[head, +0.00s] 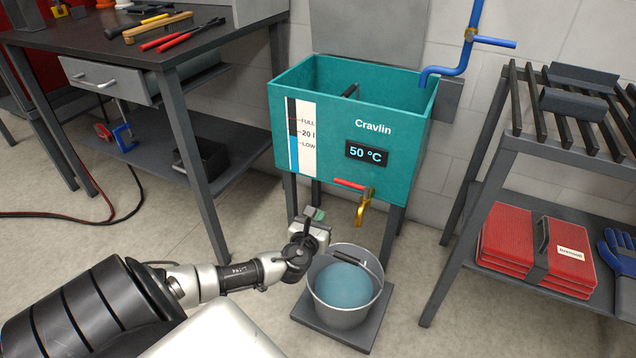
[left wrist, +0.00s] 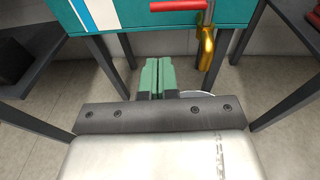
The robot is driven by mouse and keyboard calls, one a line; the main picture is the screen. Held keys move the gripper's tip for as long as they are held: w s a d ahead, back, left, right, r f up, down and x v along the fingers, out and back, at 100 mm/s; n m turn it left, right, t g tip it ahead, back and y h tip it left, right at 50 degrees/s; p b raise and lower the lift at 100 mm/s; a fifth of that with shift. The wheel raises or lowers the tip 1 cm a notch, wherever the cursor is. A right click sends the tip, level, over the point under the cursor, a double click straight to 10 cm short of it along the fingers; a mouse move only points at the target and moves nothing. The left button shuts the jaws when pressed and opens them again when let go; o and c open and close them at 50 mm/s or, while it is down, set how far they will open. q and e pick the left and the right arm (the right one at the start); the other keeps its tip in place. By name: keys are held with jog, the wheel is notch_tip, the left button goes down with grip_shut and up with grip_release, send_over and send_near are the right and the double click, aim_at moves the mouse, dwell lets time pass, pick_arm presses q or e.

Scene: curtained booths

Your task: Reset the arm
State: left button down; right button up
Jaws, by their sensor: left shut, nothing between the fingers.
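My left arm comes in from the lower left in the head view. My left gripper (head: 317,214) is at the back left of a grey metal bucket, below the teal tank. In the left wrist view its green fingers (left wrist: 157,78) are together with nothing between them, in front of the tank's legs. The bucket (head: 345,312) holds bluish water and stands on a dark square plate (head: 313,322). Only a sliver of its rim shows in the left wrist view. My right gripper is in neither view.
The teal tank (head: 415,155) reads 50 °C and has a brass tap (head: 362,207) with a red handle (head: 350,185) above the bucket. A workbench (head: 110,45) with tools stands left. A rack (head: 500,150) with a red case (head: 515,245) stands right.

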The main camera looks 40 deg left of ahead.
pick_arm(q)
jog(key=shift+s+d, duration=0.15)
jog(key=shift+s, duration=0.25)
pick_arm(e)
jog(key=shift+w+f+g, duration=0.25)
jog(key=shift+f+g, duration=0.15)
